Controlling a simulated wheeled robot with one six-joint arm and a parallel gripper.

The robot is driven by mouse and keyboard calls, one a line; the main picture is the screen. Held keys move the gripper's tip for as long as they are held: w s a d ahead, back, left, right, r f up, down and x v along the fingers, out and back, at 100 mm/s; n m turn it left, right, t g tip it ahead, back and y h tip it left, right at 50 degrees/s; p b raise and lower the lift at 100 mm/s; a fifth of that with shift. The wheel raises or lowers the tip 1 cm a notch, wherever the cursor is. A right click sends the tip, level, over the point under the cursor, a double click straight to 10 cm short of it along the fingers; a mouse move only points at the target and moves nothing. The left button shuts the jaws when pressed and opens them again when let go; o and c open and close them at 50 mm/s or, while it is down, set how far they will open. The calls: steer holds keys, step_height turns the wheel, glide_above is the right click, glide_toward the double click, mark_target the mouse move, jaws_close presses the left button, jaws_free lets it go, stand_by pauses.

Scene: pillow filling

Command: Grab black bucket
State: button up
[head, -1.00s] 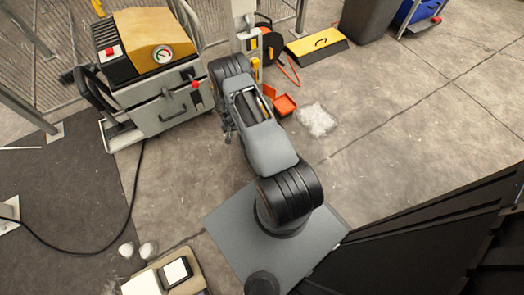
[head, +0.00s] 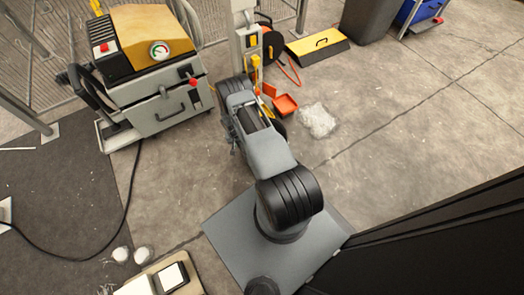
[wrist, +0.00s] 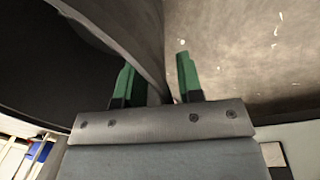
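A black, round-walled vessel, which looks like the black bucket (wrist: 45,65), fills the upper left of the wrist view. Its dark inside and a curved grey-brown wall show. My gripper (wrist: 155,62) has two green-tipped fingers, which stand apart. The curved wall passes between them. A gap shows between the wall and the right finger; whether the left finger touches the wall I cannot tell. In the head view my arm hides the gripper, and I cannot make out the bucket there.
A grey and yellow machine (head: 150,85) with a gauge stands at the left, its black cable on the floor. A yellow-black box (head: 317,46), an orange dustpan (head: 285,105) and a pile of white fluff (head: 317,120) lie beyond my arm. Floor at the right is clear.

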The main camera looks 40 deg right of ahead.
steer(key=shift+f, duration=0.2)
jaws_close()
stand_by(1.3)
